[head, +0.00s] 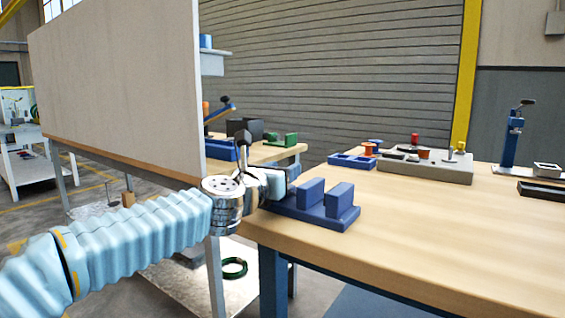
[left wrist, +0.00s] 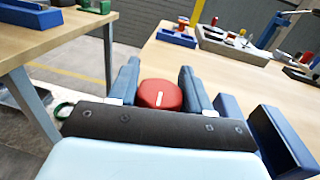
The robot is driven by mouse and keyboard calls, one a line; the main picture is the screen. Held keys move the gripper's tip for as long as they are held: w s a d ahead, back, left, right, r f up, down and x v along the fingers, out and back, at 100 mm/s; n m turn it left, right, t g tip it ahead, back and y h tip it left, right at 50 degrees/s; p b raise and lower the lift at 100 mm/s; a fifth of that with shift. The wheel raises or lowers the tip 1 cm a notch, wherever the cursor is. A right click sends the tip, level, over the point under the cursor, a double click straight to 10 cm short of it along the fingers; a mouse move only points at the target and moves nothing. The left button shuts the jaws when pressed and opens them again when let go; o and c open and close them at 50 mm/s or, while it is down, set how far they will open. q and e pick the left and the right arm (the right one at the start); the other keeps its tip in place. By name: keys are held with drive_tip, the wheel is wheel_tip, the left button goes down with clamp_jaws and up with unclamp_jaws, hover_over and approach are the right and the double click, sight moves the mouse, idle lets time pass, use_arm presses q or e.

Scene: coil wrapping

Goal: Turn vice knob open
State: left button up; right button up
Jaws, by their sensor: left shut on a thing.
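The blue vice (head: 342,206) sits at the near left corner of the wooden table, with two upright jaw blocks and a gap between them. Its jaws also show at the right of the left wrist view (left wrist: 285,142). The red vice knob (left wrist: 160,95) has a white mark on its face and lies between the fingers of my left gripper (left wrist: 159,82). My left gripper (head: 272,183) is shut on the knob, at the vice's left end. In the head view the knob is hidden by the gripper. My right gripper is not in view.
A grey block with coloured parts (head: 430,168) and a blue tray (head: 352,161) stand farther back on the table (head: 430,230). A blue stand (head: 512,140) is at the right. A large upright panel (head: 115,80) is at the left. The table's front middle is clear.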

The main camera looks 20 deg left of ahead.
use_arm(q)
drive_tip(key=shift+n+y+p, duration=0.3)
drive_tip(key=shift+n+y, duration=0.3)
drive_tip(key=shift+y, duration=0.4)
drive_tip(key=shift+a+y, duration=0.1)
drive_tip(key=shift+y, duration=0.2)
drive_tip(key=o, duration=1)
drive_tip(key=shift+c, duration=0.2)
drive_tip(key=s+a, duration=0.1)
drive_tip(key=s, duration=1.2)
drive_tip(key=shift+s+b, duration=0.4)
